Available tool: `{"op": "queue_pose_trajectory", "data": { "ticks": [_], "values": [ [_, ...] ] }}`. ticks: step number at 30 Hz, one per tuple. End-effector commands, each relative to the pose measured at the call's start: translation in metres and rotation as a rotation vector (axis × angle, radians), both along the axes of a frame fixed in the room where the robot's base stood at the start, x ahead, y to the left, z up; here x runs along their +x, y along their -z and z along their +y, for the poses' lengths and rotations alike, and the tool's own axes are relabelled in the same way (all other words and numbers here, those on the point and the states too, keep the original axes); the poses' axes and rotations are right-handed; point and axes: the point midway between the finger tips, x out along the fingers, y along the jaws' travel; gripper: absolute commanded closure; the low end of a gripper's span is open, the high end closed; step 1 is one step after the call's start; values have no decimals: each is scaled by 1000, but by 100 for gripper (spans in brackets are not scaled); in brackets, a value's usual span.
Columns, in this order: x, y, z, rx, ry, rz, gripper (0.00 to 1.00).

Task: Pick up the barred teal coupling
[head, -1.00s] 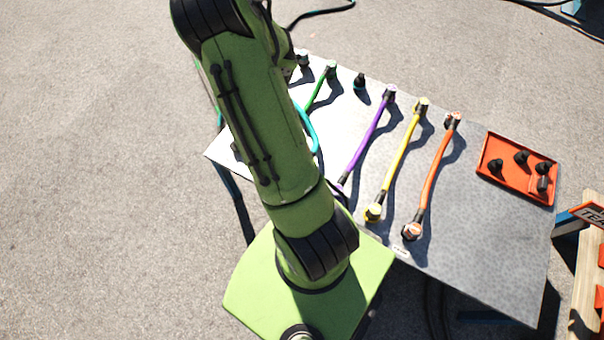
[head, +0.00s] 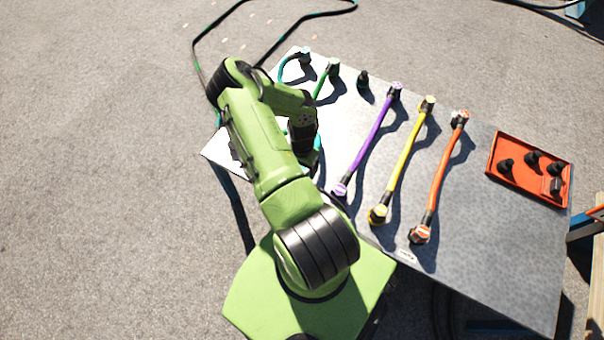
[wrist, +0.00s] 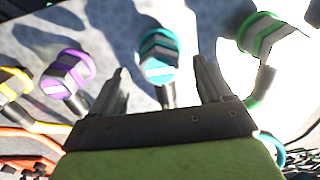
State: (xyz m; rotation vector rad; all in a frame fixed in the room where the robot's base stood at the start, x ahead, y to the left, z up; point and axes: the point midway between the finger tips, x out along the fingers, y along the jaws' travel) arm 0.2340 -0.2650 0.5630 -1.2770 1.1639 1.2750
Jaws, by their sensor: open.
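The teal coupling (wrist: 158,55) shows in the wrist view as a hexagonal piece with teal bands on a dark stem. It lies between and just beyond the fingertips of my gripper (wrist: 160,82). The gripper is open and empty, one finger on each side of the coupling, with no contact visible. In the head view my arm hides this coupling and the fingertips. A bit of teal cable (head: 317,150) shows beside my wrist. Another teal end (head: 304,56) stands at the table's back left corner.
In the wrist view a purple coupling (wrist: 68,75) is left and a green one (wrist: 270,38) right, both close to the fingers. Purple (head: 368,140), yellow (head: 404,160) and orange (head: 440,175) cables cross the table. An orange tray (head: 532,190) with black parts is at right.

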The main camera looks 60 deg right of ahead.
Motion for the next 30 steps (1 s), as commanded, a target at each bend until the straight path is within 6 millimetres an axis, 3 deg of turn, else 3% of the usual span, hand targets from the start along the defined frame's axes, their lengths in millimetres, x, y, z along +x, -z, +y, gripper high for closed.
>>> {"op": "queue_pose_trajectory", "data": {
  "ticks": [1, 4, 11, 24, 30],
  "values": [
    [-1, 16, 1, 1, -5, 5, 21],
    [0, 28, 1, 0, -2, 2, 21],
    [1, 29, 0, -1, -1, 0, 21],
    [1, 29, 0, -1, -1, -1, 83],
    [1, 27, 0, -1, -1, -2, 83]
  ]
}}
